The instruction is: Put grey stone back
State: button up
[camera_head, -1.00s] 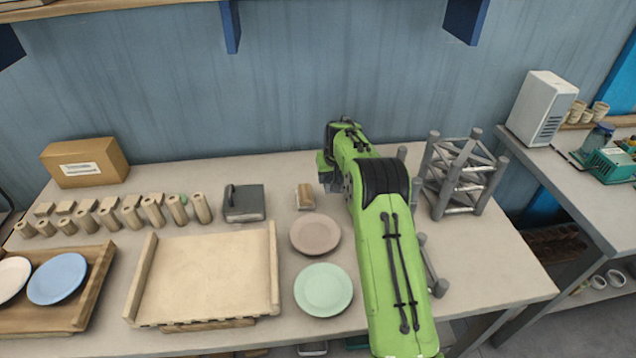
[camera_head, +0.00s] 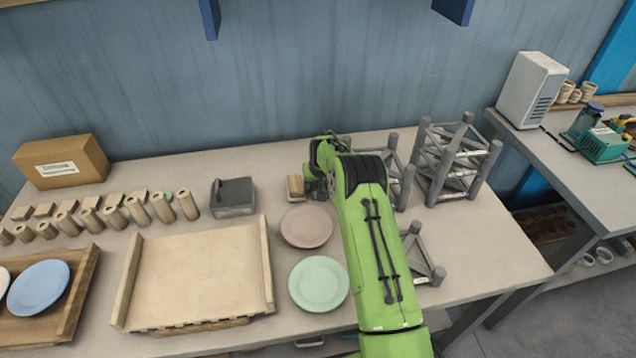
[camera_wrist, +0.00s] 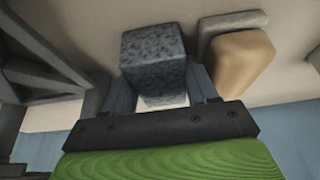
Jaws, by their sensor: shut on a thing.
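The grey speckled stone (camera_wrist: 155,62) is a block between the two fingers of my gripper (camera_wrist: 165,82) in the wrist view. The fingers are shut on it. A pale patch shows between the fingers beside the stone; I cannot tell whether the stone touches the surface below. Next to it is a tan block (camera_wrist: 240,60) on a grey base, also seen in the head view (camera_head: 296,186). In the head view my gripper (camera_head: 313,184) is just right of the tan block, mostly hidden by my green arm, and the stone cannot be made out.
A pinkish plate (camera_head: 307,227) and a green plate (camera_head: 319,284) lie in front of the tan block. A dark grey box (camera_head: 233,197) stands to its left. Grey tubular frames (camera_head: 455,165) stand close on the right. A wooden tray (camera_head: 195,275) fills the front middle.

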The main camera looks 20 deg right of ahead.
jog(key=o, duration=0.9)
jog(key=shift+f, duration=0.1)
jog(key=s+a+r, duration=0.3)
jog(key=s+r, duration=0.3)
jog(key=r, duration=0.3)
jog(key=s+a+r+n+p, duration=0.1)
jog(key=s+a+r, duration=0.1)
jog(key=s+r, duration=0.55)
jog(key=s+a+r, duration=0.3)
jog(key=s+r, duration=0.2)
jog(key=r, duration=0.6)
jog(key=shift+n+t+y, duration=0.4)
jog(key=shift+n+t, duration=0.1)
jog(key=shift+n, duration=0.2)
jog(key=s+a, duration=0.1)
jog(key=s, duration=0.7)
jog(key=s+a, duration=0.2)
jog(key=s, duration=0.7)
jog(key=s+a+r, duration=0.1)
jog(key=s, duration=0.7)
jog(key=shift+s+a, duration=0.35)
jog(key=shift+a, duration=0.05)
